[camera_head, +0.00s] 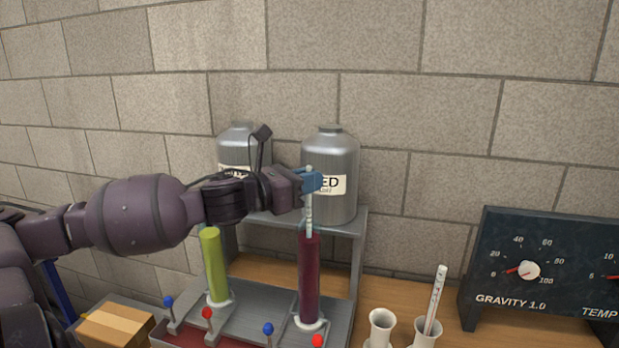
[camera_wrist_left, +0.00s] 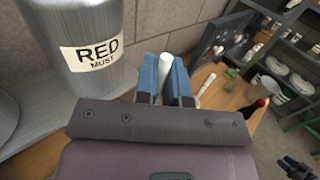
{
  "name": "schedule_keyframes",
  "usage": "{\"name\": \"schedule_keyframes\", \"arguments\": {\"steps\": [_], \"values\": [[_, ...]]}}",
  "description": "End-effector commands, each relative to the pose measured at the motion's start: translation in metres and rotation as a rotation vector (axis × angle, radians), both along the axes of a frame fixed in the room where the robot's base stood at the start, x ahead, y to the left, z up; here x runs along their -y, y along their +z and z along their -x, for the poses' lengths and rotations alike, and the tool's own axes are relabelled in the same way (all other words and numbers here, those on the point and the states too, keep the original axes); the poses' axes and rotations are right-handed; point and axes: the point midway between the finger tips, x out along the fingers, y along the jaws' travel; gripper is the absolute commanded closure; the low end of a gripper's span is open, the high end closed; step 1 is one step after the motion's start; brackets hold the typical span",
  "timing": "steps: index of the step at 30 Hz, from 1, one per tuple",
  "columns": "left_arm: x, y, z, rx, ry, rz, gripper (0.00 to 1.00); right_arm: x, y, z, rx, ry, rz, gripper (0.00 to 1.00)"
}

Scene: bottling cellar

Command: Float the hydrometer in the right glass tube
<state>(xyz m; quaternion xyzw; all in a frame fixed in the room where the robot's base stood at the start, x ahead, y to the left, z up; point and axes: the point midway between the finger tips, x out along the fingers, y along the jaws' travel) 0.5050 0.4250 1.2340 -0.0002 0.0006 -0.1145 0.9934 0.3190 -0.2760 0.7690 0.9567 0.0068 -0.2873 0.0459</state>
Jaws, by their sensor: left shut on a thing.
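The hydrometer (camera_head: 309,213), a thin pale rod, stands upright directly over the right glass tube (camera_head: 309,280), which holds dark red liquid. Its lower end meets the tube's top in the head view; I cannot tell how far it is inside. My left gripper (camera_head: 312,181) is shut on the hydrometer's upper part. In the left wrist view the blue fingers (camera_wrist_left: 164,84) have the pale hydrometer (camera_wrist_left: 164,66) between them. The left glass tube (camera_head: 215,265) holds yellow-green liquid. A dark shape at the wrist view's lower right may be my right gripper; its jaws are unclear.
Two metal tanks stand behind on a grey shelf, one (camera_head: 331,165) close behind my gripper. Blue and red knobs line the stand's front. White holders (camera_head: 381,325), one with a thermometer-like rod (camera_head: 435,300), and a dial panel (camera_head: 545,260) are at right. A box (camera_head: 115,327) lies left.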

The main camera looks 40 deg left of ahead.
Motion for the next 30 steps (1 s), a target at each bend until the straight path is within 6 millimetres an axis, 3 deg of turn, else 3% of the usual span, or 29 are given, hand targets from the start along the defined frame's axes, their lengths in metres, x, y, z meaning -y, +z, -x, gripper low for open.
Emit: {"name": "schedule_keyframes", "arguments": {"steps": [8, 9, 15, 30], "values": [[0.000, -0.001, 0.000, 0.000, 0.000, 0.000, 1.00, -0.001, 0.002, -0.004, 0.008, 0.002, 0.000, 0.57], [0.000, -0.001, 0.000, 0.000, 0.000, 0.000, 0.87, -0.001, 0.002, -0.004, 0.008, 0.002, 0.000, 0.57], [0.000, -0.001, 0.000, 0.000, 0.000, 0.000, 0.60, 0.000, 0.002, -0.001, 0.005, 0.000, 0.000, 0.57], [-0.003, -0.001, 0.011, -0.001, 0.001, 0.001, 0.60, 0.001, 0.004, 0.004, -0.003, -0.003, 0.000, 0.57]]}}
